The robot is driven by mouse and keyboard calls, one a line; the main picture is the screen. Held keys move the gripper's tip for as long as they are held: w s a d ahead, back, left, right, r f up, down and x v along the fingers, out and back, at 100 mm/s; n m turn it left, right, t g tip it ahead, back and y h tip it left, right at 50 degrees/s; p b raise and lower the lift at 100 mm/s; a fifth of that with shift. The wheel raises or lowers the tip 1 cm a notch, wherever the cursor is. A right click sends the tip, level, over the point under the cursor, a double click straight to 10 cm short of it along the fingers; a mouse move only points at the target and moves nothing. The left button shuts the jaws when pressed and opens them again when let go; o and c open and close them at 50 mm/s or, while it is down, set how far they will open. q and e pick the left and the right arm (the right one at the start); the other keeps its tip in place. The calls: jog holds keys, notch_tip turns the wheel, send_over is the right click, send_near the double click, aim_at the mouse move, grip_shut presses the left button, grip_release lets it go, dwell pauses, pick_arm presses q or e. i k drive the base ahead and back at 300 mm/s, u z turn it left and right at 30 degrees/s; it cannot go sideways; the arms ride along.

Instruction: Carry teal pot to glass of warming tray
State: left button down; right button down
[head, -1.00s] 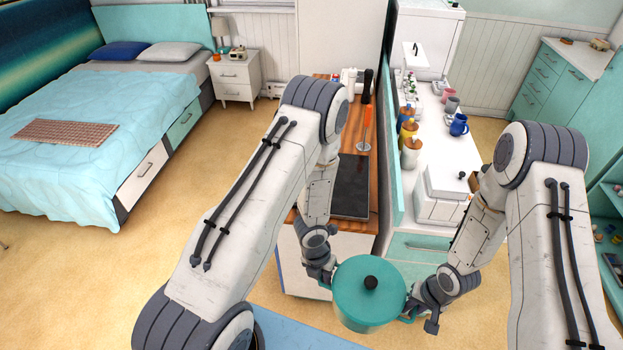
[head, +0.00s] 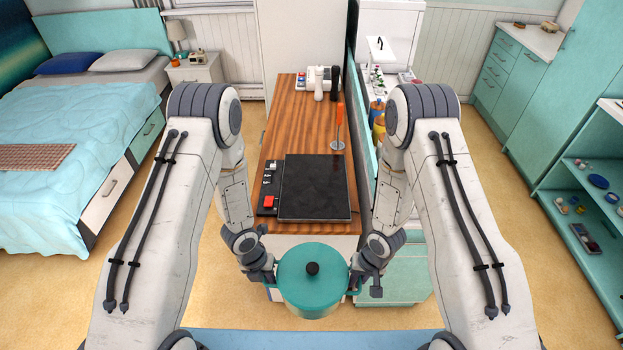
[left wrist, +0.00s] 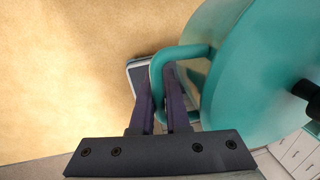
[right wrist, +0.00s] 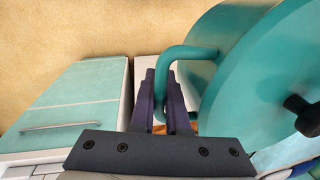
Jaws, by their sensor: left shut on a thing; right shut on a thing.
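The teal pot (head: 312,283) has a lid with a black knob and hangs level between my two grippers, in front of the counter's near edge. My left gripper (head: 268,279) is shut on the pot's left handle; the left wrist view shows its fingers around the handle (left wrist: 183,52). My right gripper (head: 356,278) is shut on the other handle, which shows in the right wrist view (right wrist: 185,53). The warming tray (head: 314,187) has a dark glass top and lies on the wooden counter beyond the pot. A panel with a red switch is at its left.
The wooden counter (head: 290,115) also holds an orange-handled utensil (head: 339,125) on a stand behind the tray, with a white appliance and bottles further back. A divider (head: 353,90) runs along the counter's right side. The glass top is clear.

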aim_at(314, 182)
jog(key=i, duration=1.5)
